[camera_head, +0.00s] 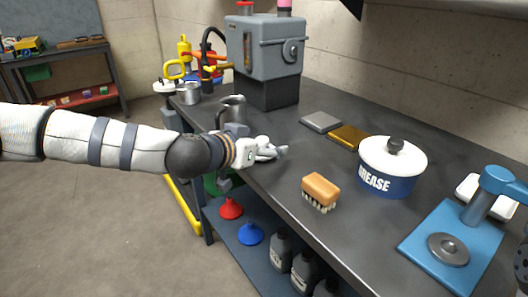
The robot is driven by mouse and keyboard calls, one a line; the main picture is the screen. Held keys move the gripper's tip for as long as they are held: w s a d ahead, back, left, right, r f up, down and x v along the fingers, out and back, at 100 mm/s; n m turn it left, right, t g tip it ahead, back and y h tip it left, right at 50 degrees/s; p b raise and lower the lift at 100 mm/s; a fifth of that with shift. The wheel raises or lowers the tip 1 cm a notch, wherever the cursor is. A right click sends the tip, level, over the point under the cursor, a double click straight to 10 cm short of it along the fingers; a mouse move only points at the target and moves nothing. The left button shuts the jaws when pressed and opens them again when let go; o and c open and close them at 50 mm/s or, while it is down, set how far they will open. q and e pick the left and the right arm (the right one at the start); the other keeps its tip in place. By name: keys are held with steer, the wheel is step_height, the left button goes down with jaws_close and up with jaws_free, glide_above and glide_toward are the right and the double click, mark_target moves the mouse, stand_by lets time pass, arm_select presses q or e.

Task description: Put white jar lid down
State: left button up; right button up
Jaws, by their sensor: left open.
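The white jar lid (376,152) with its dark knob sits on the blue grease jar (376,186), which stands upright on the dark workbench. The lid looks level and covers the jar's mouth. My left gripper (277,151) is over the near edge of the bench, left of the jar and well apart from it. It is open, and I see no lid in it. Its fingers are small and partly unclear in this view.
An orange brush (321,188) lies between my left gripper and the jar. A blue stand (430,252) with a grey disc is at the right. A grey machine (265,50) and metal jug (232,106) stand farther back. The workbench (330,243) has bare room near its front edge.

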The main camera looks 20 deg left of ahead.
arm_select(q)
steer(key=shift+w, duration=0.25)
steer(key=shift+r, duration=0.1)
steer(key=c, duration=1.4)
